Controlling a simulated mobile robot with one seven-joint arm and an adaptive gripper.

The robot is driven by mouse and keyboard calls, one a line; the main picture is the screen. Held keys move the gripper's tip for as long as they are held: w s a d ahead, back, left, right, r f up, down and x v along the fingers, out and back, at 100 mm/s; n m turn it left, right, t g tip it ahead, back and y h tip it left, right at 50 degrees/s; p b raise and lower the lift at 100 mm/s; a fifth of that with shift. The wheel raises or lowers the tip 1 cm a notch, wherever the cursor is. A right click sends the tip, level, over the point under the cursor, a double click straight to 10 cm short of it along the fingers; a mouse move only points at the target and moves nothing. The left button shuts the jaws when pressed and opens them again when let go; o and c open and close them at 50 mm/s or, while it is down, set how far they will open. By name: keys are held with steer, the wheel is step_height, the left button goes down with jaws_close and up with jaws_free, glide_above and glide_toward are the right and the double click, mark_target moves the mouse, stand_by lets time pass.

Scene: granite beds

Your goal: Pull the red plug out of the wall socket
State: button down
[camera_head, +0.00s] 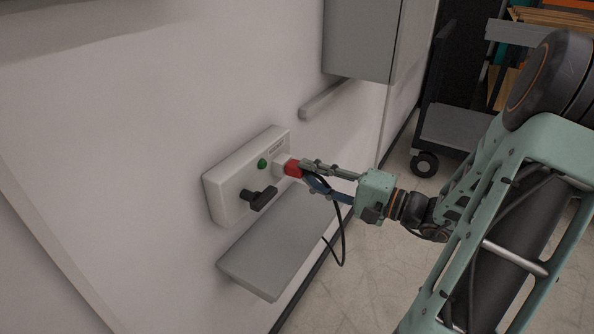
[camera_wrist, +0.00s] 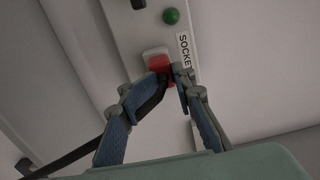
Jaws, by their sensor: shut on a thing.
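The red plug (camera_head: 293,168) is at the white socket (camera_head: 281,160) on the right part of the wall panel (camera_head: 222,191). In the wrist view the red plug (camera_wrist: 159,64) sits against the pale socket (camera_wrist: 153,52), beside a label reading "SOCKE". I cannot tell how deep the plug sits. My gripper (camera_head: 306,175) is shut on the plug, its fingers on either side; the fingers also show in the wrist view (camera_wrist: 166,84). A black cable (camera_head: 341,222) runs from the plug and hangs in a loop below my gripper. The fingers hide part of the plug.
A black handle (camera_head: 262,198) and a green button (camera_head: 262,163) are on the same panel. A grey shelf (camera_head: 270,262) juts out below. A grey box (camera_head: 362,38) and a bar (camera_head: 322,100) are on the wall above. A cart (camera_head: 452,125) stands behind right.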

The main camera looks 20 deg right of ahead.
steer(key=shift+s+d, duration=0.2)
steer(key=shift+s, duration=0.1)
steer(key=shift+s+d, duration=0.15)
steer(key=shift+s, duration=0.1)
steer(key=shift+v, duration=2)
steer(key=shift+d, duration=0.1)
steer(key=s+d+r+p, duration=0.2)
steer(key=s+d+r, duration=0.1)
steer(key=s, duration=0.1)
steer(key=shift+s+d, duration=0.35)
